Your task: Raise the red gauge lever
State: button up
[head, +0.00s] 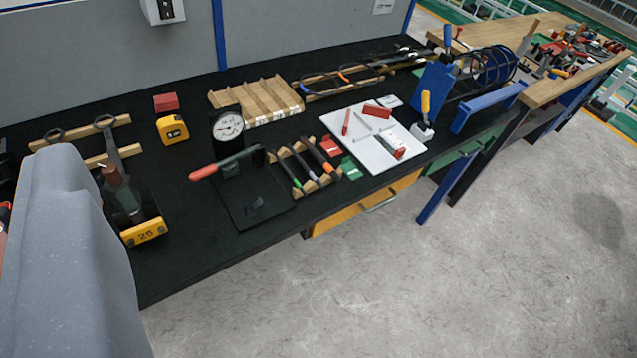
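The gauge lever has a red grip (204,172) at its left end and a dark arm running right and slightly up to about the middle of the stand. It lies tilted only slightly, low above a black base plate (236,212) on the black bench top. A round white dial gauge (229,125) in a black housing stands just behind the lever. My gripper is not in view. A large grey shape, which looks like part of my arm, fills the lower left and hides that part of the bench.
Right of the lever is a wooden rack (297,151) of pens or tools, then a white board (366,154). A yellow tape measure (172,129) and a red block (166,102) lie behind left. A yellow "25" block (144,232) is nearer. The concrete floor (400,280) in front is clear.

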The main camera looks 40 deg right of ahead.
aim_at(209, 170)
jog(key=k, duration=0.95)
jog(key=z, duration=0.5)
jog(key=i, duration=0.75)
jog(key=z, duration=0.45)
jog(key=i, duration=1.2)
jog(key=u, duration=0.45)
